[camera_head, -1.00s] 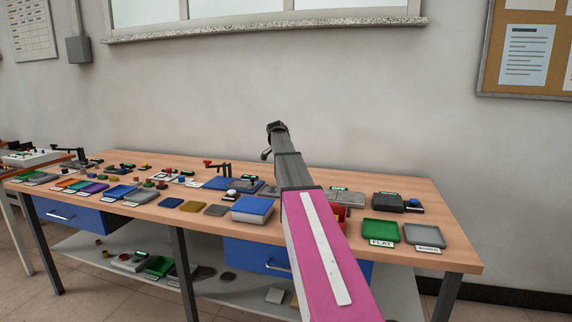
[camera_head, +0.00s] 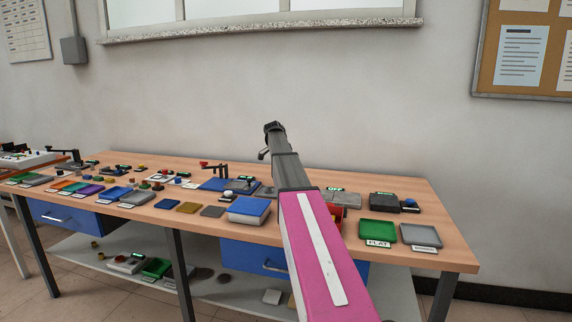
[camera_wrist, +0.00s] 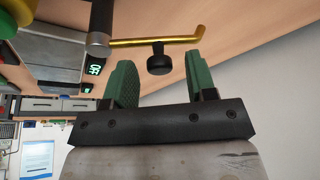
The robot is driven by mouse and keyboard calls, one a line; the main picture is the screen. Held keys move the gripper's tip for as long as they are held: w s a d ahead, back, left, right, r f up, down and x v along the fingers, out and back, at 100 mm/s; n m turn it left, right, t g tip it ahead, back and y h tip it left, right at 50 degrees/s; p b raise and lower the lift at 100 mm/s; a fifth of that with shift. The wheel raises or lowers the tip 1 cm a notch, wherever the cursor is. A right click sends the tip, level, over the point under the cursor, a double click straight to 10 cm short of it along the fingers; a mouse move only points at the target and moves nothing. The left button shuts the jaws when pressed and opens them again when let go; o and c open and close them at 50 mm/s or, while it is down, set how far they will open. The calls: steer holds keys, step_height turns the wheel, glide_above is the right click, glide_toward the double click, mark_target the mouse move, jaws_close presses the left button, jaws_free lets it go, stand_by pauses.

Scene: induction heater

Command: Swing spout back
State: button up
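The spout (camera_wrist: 150,41) is a thin brass-coloured tube in the wrist view. It runs from a grey pivot (camera_wrist: 98,43) on a post to a bent tip at the right. A black knob (camera_wrist: 159,64) hangs from the tube. My gripper (camera_wrist: 158,72) has two green fingers, spread open, one on each side of the knob. A gap shows between the knob and each finger. In the head view my gripper (camera_head: 274,128) is at the end of the outstretched arm, above the bench. I cannot make out the spout there; my arm may hide it.
The wooden bench (camera_head: 455,255) carries many small devices and trays. A small green display (camera_wrist: 95,68) is near the spout post. A green tray (camera_head: 378,230) and a grey tray (camera_head: 421,235) lie at the right end. A blue-topped box (camera_head: 249,210) stands left of my arm.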

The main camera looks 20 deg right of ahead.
steer(key=shift+r, duration=0.1)
steer(key=v, duration=1)
steer(key=shift+r, duration=0.3)
steer(key=shift+a, duration=0.1)
